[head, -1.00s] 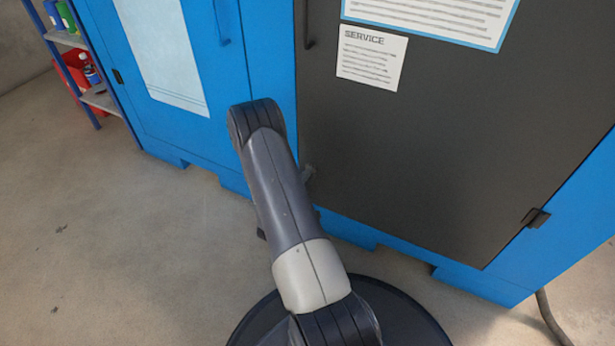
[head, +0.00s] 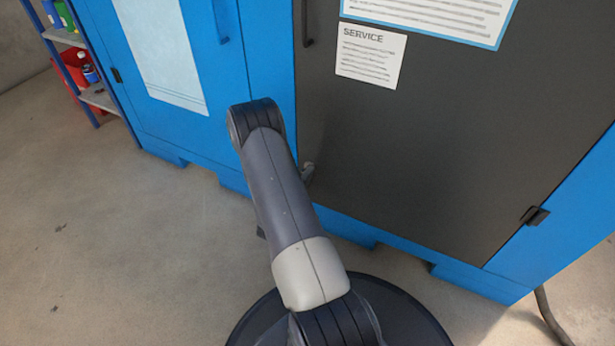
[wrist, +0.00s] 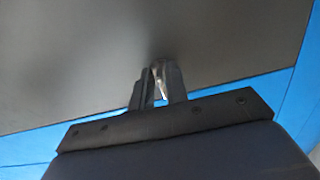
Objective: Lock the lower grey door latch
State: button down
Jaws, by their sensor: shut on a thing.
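The dark grey door (head: 420,140) fills the right half of the head view, in a blue cabinet front. The lower latch (head: 307,172) shows as a small dark grey piece at the door's lower left edge, partly hidden behind my arm. In the wrist view the latch (wrist: 158,80) is a small metallic piece between the fingers of my gripper (wrist: 158,92). The gripper is shut on it, close in front of the grey door. The gripper itself is hidden behind my arm in the head view. The latch's exact angle is hard to tell.
A door handle (head: 306,25) is on the grey door's upper left edge, and a hinge (head: 537,216) is at its lower right. A blue door (head: 205,130) stands to the left. A shelf (head: 98,97) is at far left. The floor (head: 120,240) at left is clear.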

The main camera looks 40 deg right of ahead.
jog(key=c, duration=1.5)
grip_release()
jog(key=shift+c, duration=0.2)
jog(key=p+v, duration=0.3)
jog(key=v, duration=0.7)
jog(key=shift+a, duration=0.4)
jog(key=shift+s+d, duration=0.1)
jog(key=b+x, duration=0.3)
jog(key=x, duration=0.7)
jog(key=shift+d, duration=0.3)
